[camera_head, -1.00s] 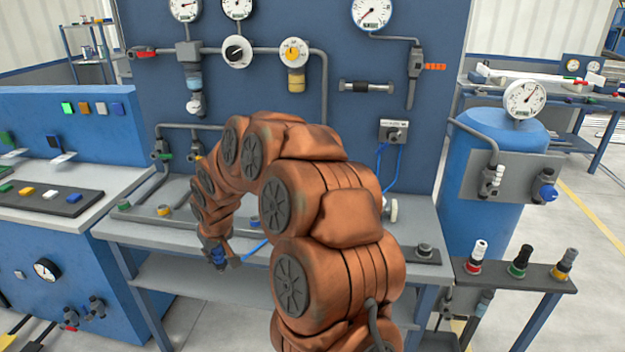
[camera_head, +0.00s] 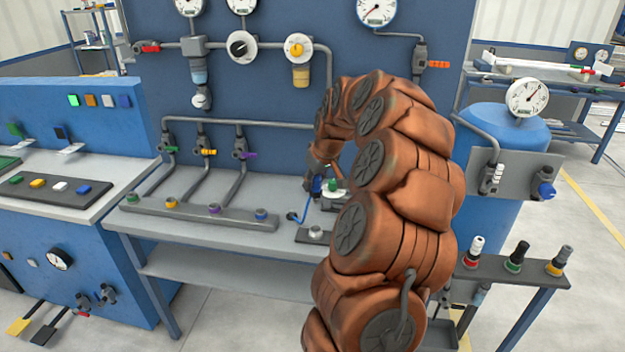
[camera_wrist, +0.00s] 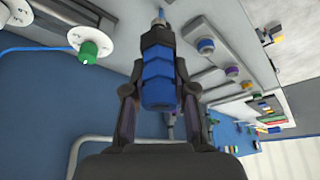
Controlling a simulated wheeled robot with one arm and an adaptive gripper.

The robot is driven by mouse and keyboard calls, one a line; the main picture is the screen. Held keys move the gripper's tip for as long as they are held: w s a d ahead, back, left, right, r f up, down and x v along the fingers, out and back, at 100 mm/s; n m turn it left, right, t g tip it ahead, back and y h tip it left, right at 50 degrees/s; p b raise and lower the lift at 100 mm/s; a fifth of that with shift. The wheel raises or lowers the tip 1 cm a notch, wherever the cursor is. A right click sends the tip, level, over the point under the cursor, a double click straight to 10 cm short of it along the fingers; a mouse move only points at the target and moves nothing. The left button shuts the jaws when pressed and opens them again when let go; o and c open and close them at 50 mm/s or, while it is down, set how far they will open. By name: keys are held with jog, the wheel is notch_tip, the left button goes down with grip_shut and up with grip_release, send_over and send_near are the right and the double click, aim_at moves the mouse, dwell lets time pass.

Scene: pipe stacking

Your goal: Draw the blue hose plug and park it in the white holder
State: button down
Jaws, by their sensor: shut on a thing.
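The blue hose plug (camera_wrist: 158,78) sits between the fingers of my gripper (camera_wrist: 157,90) in the wrist view, its narrow end pointing up the picture. In the head view my gripper (camera_head: 312,186) holds the plug (camera_head: 317,185) above the right part of the bench. A white round piece with a green knob (camera_wrist: 88,48) is to the left of the plug in the wrist view, apart from it. It also shows in the head view (camera_head: 335,188), just right of my gripper. I cannot tell whether this is the white holder. A blue hose (camera_head: 303,207) hangs below my gripper.
A grey rail (camera_head: 190,207) with several coloured sockets lies on the bench to the left, with the blue socket (camera_head: 261,214) at its right end. A pale socket on a dark plate (camera_head: 315,233) sits near the bench's front edge. Valves and pipes (camera_head: 240,122) stand behind.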

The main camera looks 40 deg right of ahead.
aim_at(315, 202)
jog(key=shift+f, duration=4.45)
jog(key=shift+f+b, duration=1.4)
jog(key=shift+f, duration=0.2)
jog(key=c, duration=0.9)
grip_release()
jog(key=shift+o, duration=0.2)
jog(key=shift+r, duration=0.1)
jog(key=v, duration=1.2)
jog(key=shift+w+a, duration=0.1)
